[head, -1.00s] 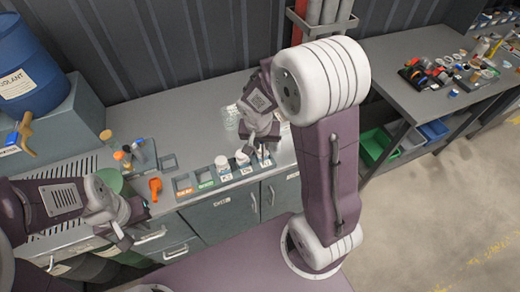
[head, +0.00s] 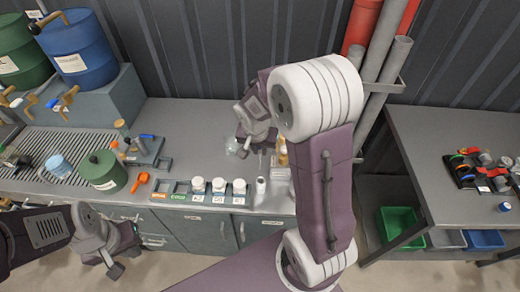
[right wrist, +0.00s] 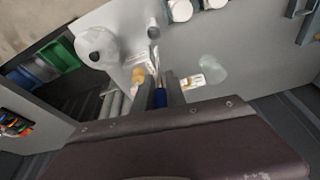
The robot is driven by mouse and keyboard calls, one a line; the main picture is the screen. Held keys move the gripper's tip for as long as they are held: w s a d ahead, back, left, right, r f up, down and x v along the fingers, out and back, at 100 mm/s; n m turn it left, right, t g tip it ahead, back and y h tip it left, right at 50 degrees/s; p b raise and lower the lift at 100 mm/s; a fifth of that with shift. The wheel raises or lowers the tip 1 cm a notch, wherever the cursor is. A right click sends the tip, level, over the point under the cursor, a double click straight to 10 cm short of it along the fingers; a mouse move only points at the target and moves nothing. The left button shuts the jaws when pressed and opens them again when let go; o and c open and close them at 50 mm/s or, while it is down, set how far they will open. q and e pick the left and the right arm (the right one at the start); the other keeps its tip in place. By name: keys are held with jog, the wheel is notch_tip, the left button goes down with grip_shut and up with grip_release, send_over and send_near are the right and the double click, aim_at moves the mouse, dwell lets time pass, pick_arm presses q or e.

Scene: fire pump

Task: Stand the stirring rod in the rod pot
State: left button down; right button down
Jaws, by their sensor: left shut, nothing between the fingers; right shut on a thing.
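My right gripper (head: 257,148) is over the back of the grey counter, with its fingers pointing down. In the right wrist view its fingers (right wrist: 160,92) are shut on a thin rod, taken as the stirring rod (right wrist: 154,58); a blue part shows between the fingers. The rod's grey end points towards a small white upright cylinder (right wrist: 153,28), likely the rod pot. It also shows in the head view (head: 261,188), in front of the gripper. The rod looks apart from it. My left gripper (head: 118,262) is shut and empty, low in front of the counter.
White-lidded jars (head: 219,186) stand left of the pot. A clear beaker (right wrist: 212,69) and an amber bottle (head: 283,156) are close to the right gripper. A green drum (head: 103,171) and orange scoop (head: 140,181) are further left. Pipes (head: 380,90) rise behind my right arm.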

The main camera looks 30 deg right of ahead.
notch_tip(320, 180, down, 5)
jog(key=b, duration=0.4)
jog(key=shift+s+d, duration=0.1)
notch_tip(320, 180, down, 7)
jog(key=b, duration=0.7)
jog(key=shift+d, duration=0.1)
jog(key=c, duration=1.3)
grip_release()
